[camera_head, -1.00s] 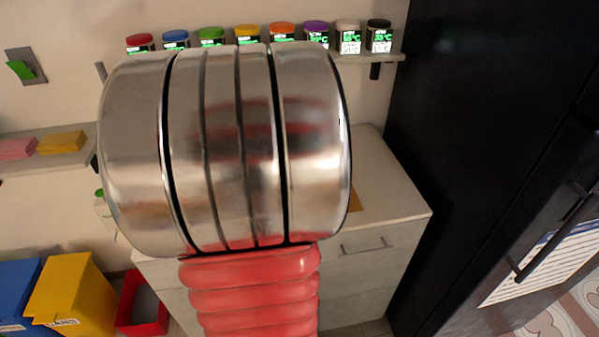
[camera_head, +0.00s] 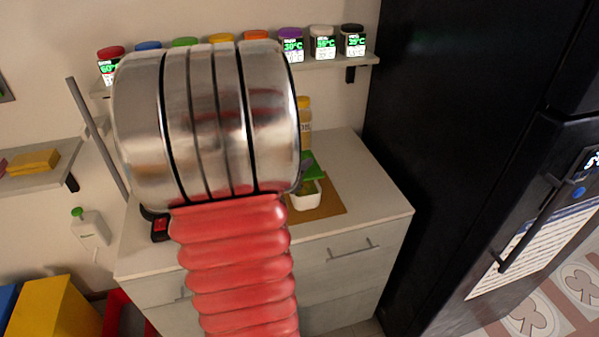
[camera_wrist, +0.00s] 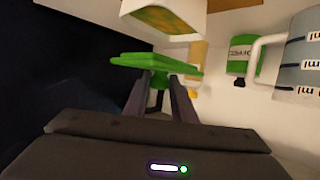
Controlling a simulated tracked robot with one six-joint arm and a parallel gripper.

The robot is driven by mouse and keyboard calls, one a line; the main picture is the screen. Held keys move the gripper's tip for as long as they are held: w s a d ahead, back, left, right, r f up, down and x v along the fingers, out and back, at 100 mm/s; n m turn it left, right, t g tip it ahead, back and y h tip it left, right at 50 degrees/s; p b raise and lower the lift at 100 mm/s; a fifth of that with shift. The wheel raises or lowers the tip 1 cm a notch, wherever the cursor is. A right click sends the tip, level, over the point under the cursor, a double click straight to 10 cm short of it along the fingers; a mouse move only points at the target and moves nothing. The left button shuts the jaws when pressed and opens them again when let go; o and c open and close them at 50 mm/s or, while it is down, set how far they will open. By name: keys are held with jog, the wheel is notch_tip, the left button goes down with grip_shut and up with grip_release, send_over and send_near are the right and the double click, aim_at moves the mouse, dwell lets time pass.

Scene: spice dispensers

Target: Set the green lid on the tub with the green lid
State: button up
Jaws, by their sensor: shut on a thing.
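My gripper (camera_wrist: 160,80) is shut on the flat green lid (camera_wrist: 155,64) in the wrist view. In the head view the green lid (camera_head: 313,165) shows just beyond my arm, close behind and above the white tub (camera_head: 305,195). The tub stands on a brown board on the counter, partly hidden by my arm. In the wrist view the pale tub (camera_wrist: 192,24) with green inside shows at the top edge, apart from the lid. My gripper is hidden behind my arm in the head view.
The brown board (camera_head: 328,207) lies on the counter (camera_head: 380,200). A yellow-capped bottle (camera_head: 304,108) stands behind the tub. A measuring jug (camera_wrist: 298,55) and a green container (camera_wrist: 240,52) are at the right in the wrist view. A black fridge (camera_head: 450,150) bounds the right side.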

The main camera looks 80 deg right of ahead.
jog(key=shift+f, duration=0.1)
jog(key=shift+f, duration=2.05)
jog(key=shift+f, duration=0.6)
jog(key=o, duration=1.1)
jog(key=shift+c, duration=0.2)
jog(key=shift+r, duration=0.1)
jog(key=shift+r, duration=0.4)
jog(key=shift+w+a+r, duration=0.1)
jog(key=shift+a+r, duration=0.15)
jog(key=shift+a, duration=0.05)
jog(key=v, duration=0.6)
jog(key=shift+a, duration=0.35)
